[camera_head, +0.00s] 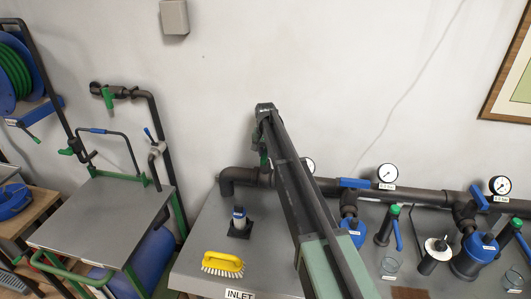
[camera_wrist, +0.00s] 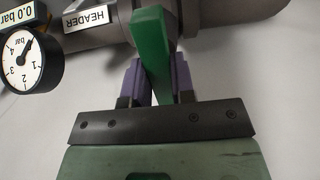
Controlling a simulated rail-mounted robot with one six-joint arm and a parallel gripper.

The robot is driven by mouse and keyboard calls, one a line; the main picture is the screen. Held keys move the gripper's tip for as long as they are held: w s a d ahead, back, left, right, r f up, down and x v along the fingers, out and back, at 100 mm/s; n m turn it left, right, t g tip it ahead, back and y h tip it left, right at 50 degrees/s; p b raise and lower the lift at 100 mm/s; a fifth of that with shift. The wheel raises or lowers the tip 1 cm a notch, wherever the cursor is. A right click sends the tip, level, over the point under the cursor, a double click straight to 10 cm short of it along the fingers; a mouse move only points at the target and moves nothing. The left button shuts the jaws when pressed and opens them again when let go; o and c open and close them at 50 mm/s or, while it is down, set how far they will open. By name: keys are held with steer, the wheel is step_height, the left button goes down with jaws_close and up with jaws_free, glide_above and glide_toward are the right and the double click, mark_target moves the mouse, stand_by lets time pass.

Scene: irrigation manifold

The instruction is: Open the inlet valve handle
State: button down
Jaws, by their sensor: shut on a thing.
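The green valve handle (camera_wrist: 152,45) stands between the two purple fingers of my gripper (camera_wrist: 153,82) in the wrist view. The fingers are shut on it, one on each side. Its upper end meets a grey pipe (camera_wrist: 215,12). In the head view my arm reaches away over the bench to the left end of the pipe. A bit of green (camera_head: 263,158) shows there beside the wrist; the fingers are mostly hidden. No label on the handle is visible. An "INLET" label (camera_head: 240,294) is on the bench's front edge.
In the wrist view a gauge (camera_wrist: 25,55) under a "0.0 bar" display is left of the handle, beside a "HEADER" label (camera_wrist: 86,20). The metal bench (camera_head: 195,255) carries a yellow brush (camera_head: 222,263), a small upright fitting (camera_head: 239,222) and, right of my arm, blue-topped units (camera_head: 480,248).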

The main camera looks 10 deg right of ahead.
steer(key=shift+n, duration=0.5)
steer(key=n, duration=0.3)
steer(key=shift+n, duration=0.4)
steer(key=n, duration=1.3)
steer(key=c, duration=1)
jaws_free()
steer(key=shift+o, duration=0.2)
